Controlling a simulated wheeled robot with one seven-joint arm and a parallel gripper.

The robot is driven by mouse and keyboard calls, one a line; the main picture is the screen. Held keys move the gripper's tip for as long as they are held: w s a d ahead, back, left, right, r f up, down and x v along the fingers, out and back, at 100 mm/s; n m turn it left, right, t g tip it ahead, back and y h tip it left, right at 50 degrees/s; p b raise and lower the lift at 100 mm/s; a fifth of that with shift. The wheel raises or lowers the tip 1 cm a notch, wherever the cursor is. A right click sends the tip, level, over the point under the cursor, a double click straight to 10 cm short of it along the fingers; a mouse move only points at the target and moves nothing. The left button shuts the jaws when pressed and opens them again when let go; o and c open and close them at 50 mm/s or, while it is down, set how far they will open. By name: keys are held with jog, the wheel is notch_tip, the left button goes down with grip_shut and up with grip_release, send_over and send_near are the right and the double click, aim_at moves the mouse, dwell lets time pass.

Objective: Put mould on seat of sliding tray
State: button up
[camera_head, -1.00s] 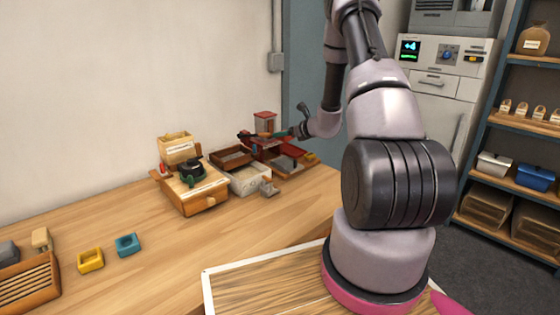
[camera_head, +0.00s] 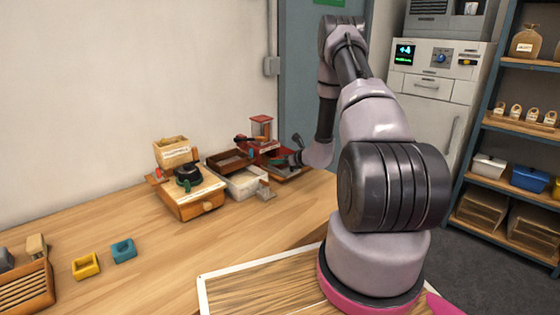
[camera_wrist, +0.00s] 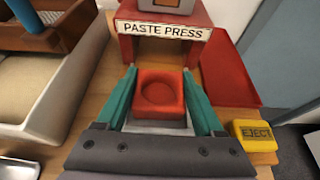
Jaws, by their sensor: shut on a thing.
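The mould (camera_wrist: 160,92) is a small orange-red block with a round hollow. In the wrist view it sits between the teal fingers of my gripper (camera_wrist: 159,74), which is shut on it. The red paste press (camera_wrist: 163,30), with a white "PASTE PRESS" sign, stands just beyond the mould. A grey surface (camera_wrist: 156,127), perhaps part of the sliding tray, shows just nearer than the mould. I cannot tell whether the mould touches it. In the head view my gripper (camera_head: 285,158) is at the press, and the mould cannot be made out clearly.
A yellow EJECT button (camera_wrist: 255,135) is close on the right of my gripper. A pale bin (camera_wrist: 55,95) is on the left. In the head view, a wooden drawer unit (camera_head: 190,200) and yellow (camera_head: 86,266) and blue (camera_head: 123,250) moulds stand further left. The middle tabletop is clear.

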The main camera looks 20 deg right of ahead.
jog(key=shift+f, duration=0.1)
jog(key=o, duration=1.4)
jog(key=shift+f, duration=0.1)
